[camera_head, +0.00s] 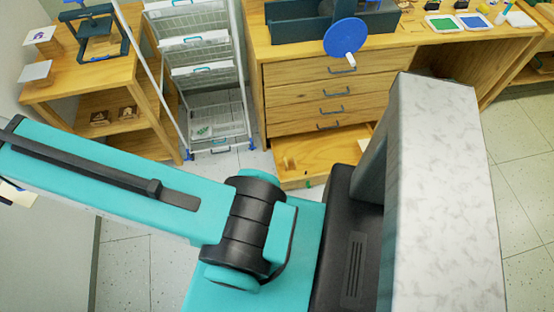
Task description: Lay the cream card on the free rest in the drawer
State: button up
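The bottom drawer (292,181) of the wooden cabinet is pulled out. Its bare wooden inside shows, with a small dark spot or piece in it, and its right part is hidden behind my own body. I cannot make out the rests inside. No card that I can surely call the cream card shows. My teal arm reaches out past the left edge, so my gripper is out of view. A small pale and dark piece at the left edge, below the arm, is too cut off to identify.
A white wire drying rack (205,70) with teal-edged shelves stands left of the cabinet. A wooden side table (95,72) holds a dark press (97,30) and pale cards. The cabinet top carries ink trays (443,24) and a blue disc (345,37). Open tiled floor lies at the right.

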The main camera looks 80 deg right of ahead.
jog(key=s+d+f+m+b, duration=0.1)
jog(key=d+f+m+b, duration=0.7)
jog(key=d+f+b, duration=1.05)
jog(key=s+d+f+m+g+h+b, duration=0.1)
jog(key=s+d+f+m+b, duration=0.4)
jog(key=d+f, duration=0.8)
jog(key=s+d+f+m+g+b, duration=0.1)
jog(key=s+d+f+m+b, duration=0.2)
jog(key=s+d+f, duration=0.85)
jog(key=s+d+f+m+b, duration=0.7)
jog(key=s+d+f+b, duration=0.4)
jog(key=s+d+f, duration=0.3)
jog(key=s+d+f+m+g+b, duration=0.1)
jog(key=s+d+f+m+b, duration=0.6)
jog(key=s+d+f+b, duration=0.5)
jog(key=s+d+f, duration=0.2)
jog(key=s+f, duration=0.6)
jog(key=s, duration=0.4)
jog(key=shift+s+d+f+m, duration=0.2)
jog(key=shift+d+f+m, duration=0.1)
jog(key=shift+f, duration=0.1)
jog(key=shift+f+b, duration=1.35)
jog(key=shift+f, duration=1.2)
